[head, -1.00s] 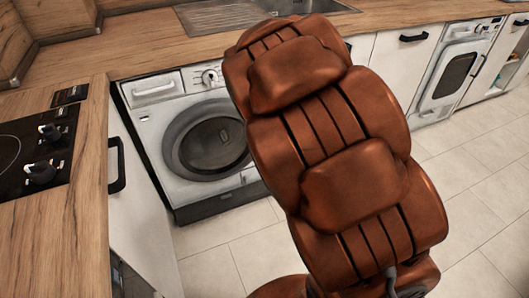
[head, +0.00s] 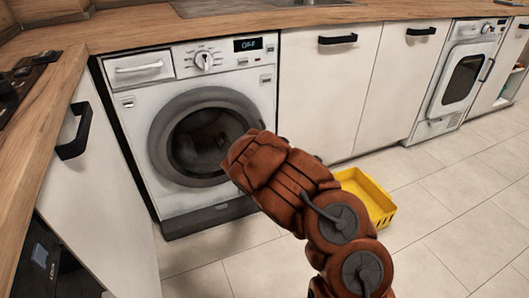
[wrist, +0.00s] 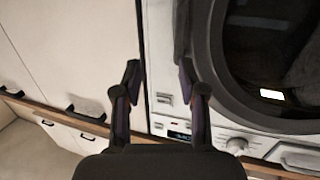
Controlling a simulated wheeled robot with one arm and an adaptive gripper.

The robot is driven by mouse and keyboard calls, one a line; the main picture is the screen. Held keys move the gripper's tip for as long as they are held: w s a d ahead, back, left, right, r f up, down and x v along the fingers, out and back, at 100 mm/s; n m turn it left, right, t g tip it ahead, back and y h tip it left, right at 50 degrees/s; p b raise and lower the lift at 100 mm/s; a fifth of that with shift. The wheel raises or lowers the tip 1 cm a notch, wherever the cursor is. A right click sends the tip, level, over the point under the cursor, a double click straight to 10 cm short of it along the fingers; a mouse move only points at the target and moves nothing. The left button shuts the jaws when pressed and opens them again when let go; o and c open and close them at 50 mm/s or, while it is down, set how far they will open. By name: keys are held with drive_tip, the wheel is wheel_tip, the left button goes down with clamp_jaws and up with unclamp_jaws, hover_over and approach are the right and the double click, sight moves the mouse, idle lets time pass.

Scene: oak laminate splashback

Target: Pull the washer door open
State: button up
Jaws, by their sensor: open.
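The white washer (head: 165,90) stands under the counter, its display reading OFF. Its round door (head: 158,130) has a wide grey rim and looks shut, with dark cloth behind the glass. In the wrist view the picture is upside down, and the door (wrist: 212,60) fills the upper right. My gripper (wrist: 160,85) is open and empty. In the head view my arm hides the fingers and the door's lower right edge.
White cabinets (head: 318,85) with black handles stand right of the washer. A yellow crate (head: 375,190) is on the floor behind my arm. A cabinet (head: 100,190) with a black handle (head: 75,132) juts out at left. Tiled floor (head: 470,190) is clear at right.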

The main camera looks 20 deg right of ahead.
drive_tip(key=w+f+t+y+b, duration=0.1)
drive_tip(key=w+f+b, duration=0.3)
drive_tip(key=w, duration=0.4)
drive_tip(key=shift+n+b, duration=0.3)
drive_tip(key=shift+b, duration=0.05)
idle(0.3)
drive_tip(key=shift+a, duration=0.1)
drive_tip(key=shift+c, duration=0.3)
clamp_jaws()
idle(0.3)
